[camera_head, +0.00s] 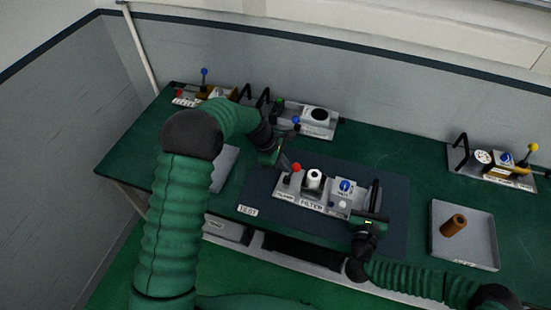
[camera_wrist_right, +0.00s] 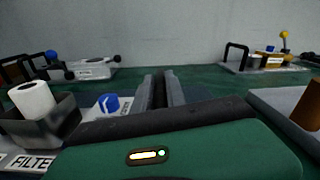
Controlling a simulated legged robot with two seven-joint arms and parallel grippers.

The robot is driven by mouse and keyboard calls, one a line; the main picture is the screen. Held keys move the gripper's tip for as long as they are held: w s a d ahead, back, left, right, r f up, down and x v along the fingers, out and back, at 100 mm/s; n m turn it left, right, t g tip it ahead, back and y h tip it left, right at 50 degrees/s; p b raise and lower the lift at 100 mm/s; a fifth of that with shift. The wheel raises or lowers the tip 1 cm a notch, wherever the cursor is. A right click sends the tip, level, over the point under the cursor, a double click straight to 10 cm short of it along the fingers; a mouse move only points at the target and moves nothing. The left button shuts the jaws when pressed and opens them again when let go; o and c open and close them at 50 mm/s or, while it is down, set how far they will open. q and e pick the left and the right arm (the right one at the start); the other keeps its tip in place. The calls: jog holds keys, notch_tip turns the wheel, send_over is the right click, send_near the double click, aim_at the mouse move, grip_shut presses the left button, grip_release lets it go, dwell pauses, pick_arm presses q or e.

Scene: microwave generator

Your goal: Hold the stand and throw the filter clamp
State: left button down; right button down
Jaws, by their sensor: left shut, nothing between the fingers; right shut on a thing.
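The filter stand (camera_head: 312,205) is a light grey unit labelled FILTER on the dark blue mat. It carries a white cylindrical filter (camera_head: 313,180), a blue knob (camera_head: 345,186), and a red ball-topped clamp lever (camera_head: 296,168) at its left. The filter (camera_wrist_right: 32,98) and blue knob (camera_wrist_right: 108,103) also show in the right wrist view. My left gripper (camera_head: 285,162) is shut and empty, just left of the red ball; whether they touch is unclear. My right gripper (camera_head: 372,217) is shut on the black handle (camera_head: 375,194) at the stand's right end; the wrist view barely shows the grip.
A grey tray (camera_head: 440,244) with a brown cylinder (camera_head: 453,225) lies to the right. Other units with levers stand along the back: one with a blue ball (camera_head: 204,72), one with a black disc (camera_head: 319,114), one with a yellow ball (camera_head: 533,147).

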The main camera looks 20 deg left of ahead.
pick_arm(q)
jog(key=shift+d, duration=0.55)
pick_arm(e)
jog(key=shift+s+a+f, duration=0.1)
jog(key=shift+a+f, duration=0.1)
jog(key=shift+f, duration=0.05)
pick_arm(q)
jog(key=shift+d, duration=0.25)
jog(key=shift+v, duration=0.85)
pick_arm(e)
jog(key=shift+d, duration=0.15)
pick_arm(q)
jog(key=shift+w+a+r, duration=0.2)
jog(key=shift+a+r, duration=0.75)
jog(key=shift+r, duration=0.3)
pick_arm(e)
jog(key=c, duration=1.7)
grip_release()
pick_arm(q)
jog(key=v, duration=1.1)
jog(key=shift+a+r, duration=0.3)
jog(key=shift+r, duration=0.05)
pick_arm(e)
jog(key=o, duration=0.4)
jog(key=shift+w+r, duration=0.1)
jog(key=shift+w, duration=0.15)
